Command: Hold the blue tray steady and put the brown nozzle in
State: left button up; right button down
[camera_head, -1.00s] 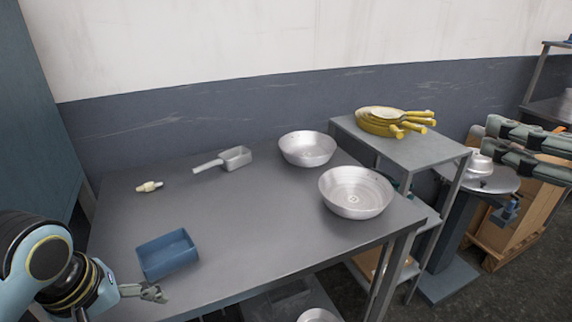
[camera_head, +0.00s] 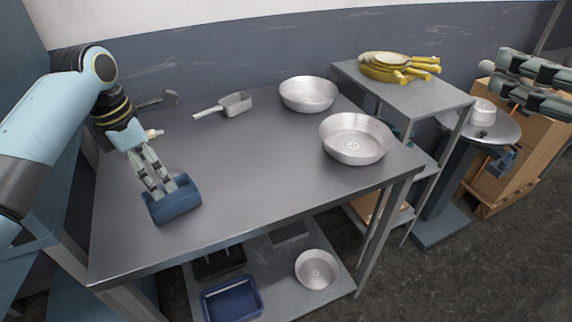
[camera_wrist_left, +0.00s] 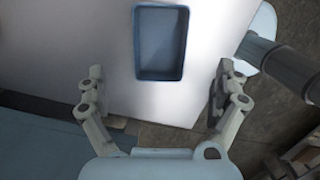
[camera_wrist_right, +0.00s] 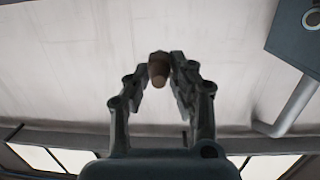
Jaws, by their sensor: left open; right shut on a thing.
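The blue tray (camera_head: 175,209) sits near the front left of the grey table. My left gripper (camera_head: 160,188) reaches down over it; in the left wrist view my left gripper (camera_wrist_left: 161,80) is open and empty, with the tray (camera_wrist_left: 160,76) ahead between its fingers, not clasped. The brown nozzle (camera_wrist_right: 159,71) shows only in the right wrist view, where my right gripper (camera_wrist_right: 158,68) is shut on it, against a pale background.
A cream nozzle (camera_head: 154,134) lies beside my left arm. A grey scoop (camera_head: 235,104) and two metal pans (camera_head: 308,94), (camera_head: 357,138) stand farther back. A blue bin (camera_head: 231,299) is on the lower shelf. The table's middle is clear.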

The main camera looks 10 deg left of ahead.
aim_at(171, 195)
pick_arm(q)
jog(key=f, duration=0.5)
jog(key=w+d+f, duration=0.1)
jog(key=f, duration=0.2)
jog(key=shift+f, duration=0.3)
jog(key=c, duration=1.3)
jog(key=o, duration=1.3)
